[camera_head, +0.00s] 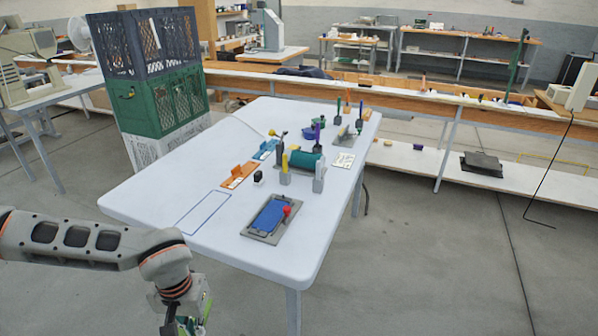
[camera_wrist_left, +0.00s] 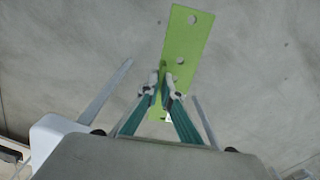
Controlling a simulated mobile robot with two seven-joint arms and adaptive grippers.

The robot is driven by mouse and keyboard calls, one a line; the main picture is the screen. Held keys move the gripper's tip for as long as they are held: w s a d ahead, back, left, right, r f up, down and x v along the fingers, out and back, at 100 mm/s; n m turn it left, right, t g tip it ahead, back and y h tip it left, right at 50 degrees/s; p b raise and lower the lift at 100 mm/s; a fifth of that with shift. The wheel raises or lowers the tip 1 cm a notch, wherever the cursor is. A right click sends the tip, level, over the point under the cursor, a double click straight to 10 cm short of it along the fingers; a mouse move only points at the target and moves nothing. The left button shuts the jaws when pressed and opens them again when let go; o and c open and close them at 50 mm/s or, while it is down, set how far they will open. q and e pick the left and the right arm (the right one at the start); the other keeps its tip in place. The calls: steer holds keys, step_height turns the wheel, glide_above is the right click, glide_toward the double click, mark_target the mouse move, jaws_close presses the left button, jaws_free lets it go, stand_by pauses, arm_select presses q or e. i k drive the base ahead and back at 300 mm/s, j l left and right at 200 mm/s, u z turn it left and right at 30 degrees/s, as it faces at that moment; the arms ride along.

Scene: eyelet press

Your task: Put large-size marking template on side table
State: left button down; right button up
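A flat lime-green strip with round holes (camera_wrist_left: 186,45), seemingly the marking template, is between the fingertips of my left gripper (camera_wrist_left: 166,88). The fingers are closed on its near part, and its far end sticks out beyond them over the grey floor. In the head view my left gripper (camera_head: 190,322) is low at the bottom edge, in front of the white table (camera_head: 150,190) and apart from it. Only a bit of the green strip (camera_head: 203,318) shows there. I cannot tell which surface is the side table. My right gripper is in neither view.
The white table bears an orange holder (camera_head: 240,176), a blue holder (camera_head: 266,150), a teal roll (camera_head: 305,164) and a grey board with a blue pad (camera_head: 268,214). A blue outlined rectangle (camera_head: 203,212) on it is empty. Stacked crates (camera_head: 160,100) stand behind its left side.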

mark_target(320, 111)
steer(key=k+l+z, duration=0.1)
steer(key=k+z, duration=0.3)
steer(key=i+l+z, duration=0.1)
steer(key=z, duration=0.35)
steer(key=i+z, duration=0.2)
steer(key=z, duration=0.25)
steer(key=i+j, duration=0.15)
steer(key=i, duration=0.45)
steer(key=i+j, duration=0.1)
steer(key=i, duration=0.5)
steer(key=i+j, duration=0.15)
steer(key=i, duration=0.5)
steer(key=i+j, duration=0.1)
steer(key=i, duration=0.5)
steer(key=i+l, duration=0.1)
steer(key=i, duration=2.45)
steer(key=u, duration=0.4)
steer(key=i+u, duration=0.15)
steer(key=u, duration=0.3)
steer(key=i+u, duration=0.1)
steer(key=u, duration=1.5)
